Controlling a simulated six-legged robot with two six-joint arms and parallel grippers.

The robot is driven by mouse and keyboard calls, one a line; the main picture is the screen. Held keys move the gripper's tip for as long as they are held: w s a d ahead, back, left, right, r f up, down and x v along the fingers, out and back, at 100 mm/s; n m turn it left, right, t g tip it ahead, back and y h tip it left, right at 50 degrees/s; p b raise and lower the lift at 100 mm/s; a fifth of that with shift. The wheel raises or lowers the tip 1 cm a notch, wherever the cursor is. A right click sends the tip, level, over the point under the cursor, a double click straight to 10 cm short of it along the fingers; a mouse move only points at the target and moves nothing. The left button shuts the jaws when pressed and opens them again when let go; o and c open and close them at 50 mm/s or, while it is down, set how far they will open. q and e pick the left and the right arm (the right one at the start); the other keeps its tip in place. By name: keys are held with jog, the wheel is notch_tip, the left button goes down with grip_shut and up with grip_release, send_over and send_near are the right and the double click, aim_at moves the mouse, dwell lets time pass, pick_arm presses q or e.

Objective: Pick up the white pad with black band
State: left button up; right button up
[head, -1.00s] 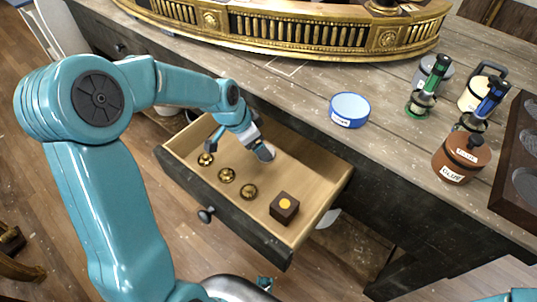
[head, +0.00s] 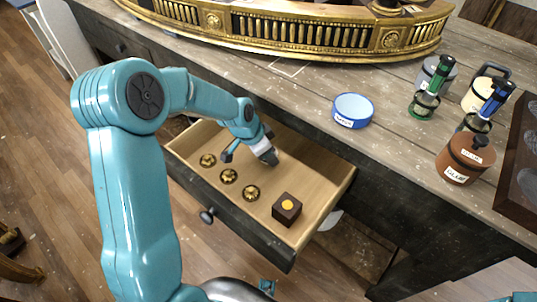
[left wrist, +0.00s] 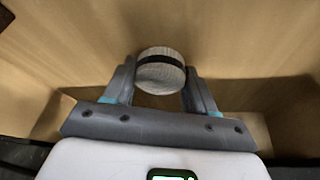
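The white pad with black band (left wrist: 160,72) is a short round piece, pale grey-white with a dark stripe across it, in the left wrist view. My left gripper (left wrist: 160,84) has one finger on each side of the pad, and both appear to touch it. In the head view, my left gripper (head: 269,157) is low inside the open drawer (head: 320,180), near its back wall. The pad is not clearly visible there, as the gripper hides it. My right gripper is not in view; only a bit of teal shows at the bottom right corner.
Several gold knobs (head: 228,176) and a dark cube with a yellow dot (head: 286,208) lie in the drawer, in front of my gripper. On the tabletop stand a blue bowl (head: 352,110), a brown glue pot (head: 464,157) and green and blue lamp-like tools.

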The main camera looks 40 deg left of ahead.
pick_arm(q)
jog(key=shift+r, duration=0.1)
notch_tip(320, 180, up, 28)
jog(key=p, duration=0.4)
jog(key=shift+p, duration=0.35)
jog(key=o, duration=0.4)
jog(key=shift+c, duration=1.6)
